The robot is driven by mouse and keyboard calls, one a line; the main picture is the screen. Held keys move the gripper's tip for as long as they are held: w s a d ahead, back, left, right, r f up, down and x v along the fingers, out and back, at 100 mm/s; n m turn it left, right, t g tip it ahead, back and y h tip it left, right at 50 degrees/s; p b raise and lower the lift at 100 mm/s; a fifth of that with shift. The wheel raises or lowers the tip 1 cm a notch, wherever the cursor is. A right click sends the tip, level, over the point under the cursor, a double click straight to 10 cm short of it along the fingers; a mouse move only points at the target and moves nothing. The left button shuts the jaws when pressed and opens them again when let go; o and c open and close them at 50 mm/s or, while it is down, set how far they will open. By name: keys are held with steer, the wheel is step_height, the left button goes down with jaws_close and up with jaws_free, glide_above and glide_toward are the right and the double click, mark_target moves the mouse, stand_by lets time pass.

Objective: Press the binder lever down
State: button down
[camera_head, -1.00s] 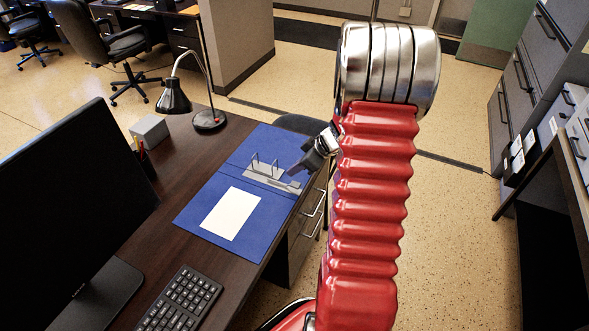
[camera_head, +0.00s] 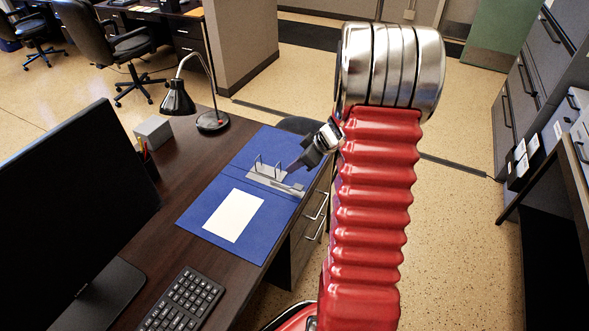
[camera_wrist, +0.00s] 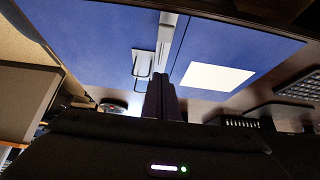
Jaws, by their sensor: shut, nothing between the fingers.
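A blue binder (camera_head: 207,213) lies open on the desk, and it also fills the upper part of the wrist view (camera_wrist: 95,45). Its metal ring mechanism (camera_head: 268,176) runs across the middle, with upright rings (camera_wrist: 141,78). The lever (camera_head: 297,188) appears to be at the mechanism's right end, near the desk edge; it also seems to show in the wrist view (camera_wrist: 168,19). I cannot tell its exact angle. My gripper (camera_head: 290,167) is shut and empty, above the mechanism between rings and lever. Its shut fingers show in the wrist view (camera_wrist: 161,82). Contact is not visible.
A white sheet (camera_head: 233,215) lies on the binder. The monitor (camera_head: 75,200), keyboard (camera_head: 182,300), lamp (camera_head: 178,99) and grey box (camera_head: 153,131) stand around it on the desk (camera_head: 190,165). Open floor (camera_head: 455,235) lies to the right.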

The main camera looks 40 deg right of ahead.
steer(key=s+d+r, duration=0.4)
steer(key=s+r, duration=0.1)
steer(key=s, duration=0.4)
steer(key=shift+d, duration=0.15)
steer(key=shift+w, duration=0.1)
stand_by(0.4)
steer(key=s+a+f+m+g, duration=0.2)
steer(key=s+a+m, duration=0.15)
steer(key=m, duration=0.35)
steer(key=s+a+r+h, duration=0.1)
steer(key=s+a+r, duration=0.1)
steer(key=a+r, duration=0.4)
steer(key=s+a+r+n+h, duration=0.1)
steer(key=s+a+r, duration=0.2)
steer(key=a, duration=1.1)
steer(key=s+a+r+n+t+h, duration=0.1)
steer(key=s+a+r, duration=0.2)
steer(key=a+r, duration=0.6)
steer(key=shift+a+r, duration=0.25)
steer(key=shift+a, duration=0.2)
